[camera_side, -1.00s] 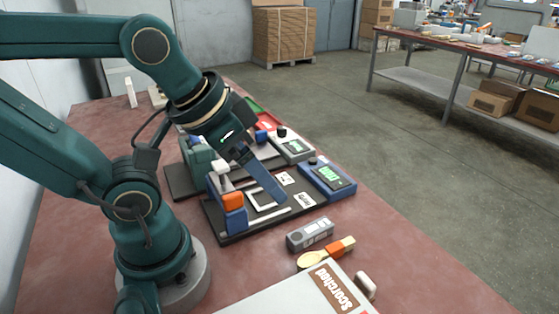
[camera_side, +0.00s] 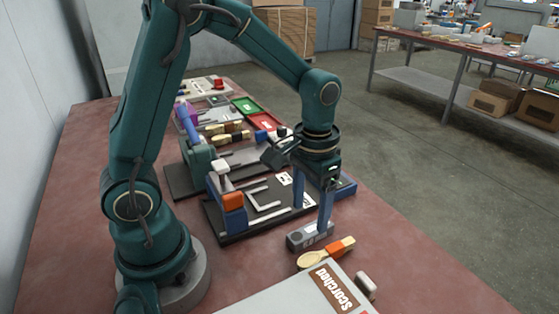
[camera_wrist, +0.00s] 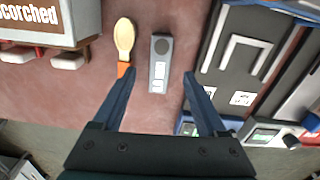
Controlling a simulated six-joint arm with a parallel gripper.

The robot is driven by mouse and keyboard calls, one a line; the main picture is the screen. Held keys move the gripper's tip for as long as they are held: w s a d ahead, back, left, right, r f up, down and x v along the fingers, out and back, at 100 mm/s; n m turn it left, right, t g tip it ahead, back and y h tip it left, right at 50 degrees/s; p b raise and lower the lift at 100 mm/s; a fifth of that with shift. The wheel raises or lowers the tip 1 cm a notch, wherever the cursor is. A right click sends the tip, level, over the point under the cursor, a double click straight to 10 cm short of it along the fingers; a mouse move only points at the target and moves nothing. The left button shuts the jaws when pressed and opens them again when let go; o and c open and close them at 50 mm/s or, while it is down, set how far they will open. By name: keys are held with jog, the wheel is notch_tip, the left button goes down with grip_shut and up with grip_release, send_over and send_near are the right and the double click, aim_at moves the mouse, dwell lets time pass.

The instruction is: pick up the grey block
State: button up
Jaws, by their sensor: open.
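The grey block (camera_side: 309,238) lies flat on the red-brown table, between the black press board and the wooden spoon. It has a dark round spot and light labels on top, clear in the wrist view (camera_wrist: 159,63). My gripper (camera_side: 311,217) points down at the block, fingers apart and empty. In the wrist view my gripper (camera_wrist: 159,76) has one blue finger on each side of the block, with gaps on both sides. One fingertip overlaps the block in the side view; I cannot tell whether it touches.
The wooden spoon (camera_side: 312,259) with an orange band lies close beside the block. A white box marked "Scorched" (camera_side: 295,297) is nearer the camera. The black press board (camera_side: 232,236) with blue and orange parts is on the other side. Bare table shows at front right (camera_side: 420,290).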

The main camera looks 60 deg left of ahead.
aim_at(308, 231)
jog(key=shift+f, duration=2.35)
grip_shut()
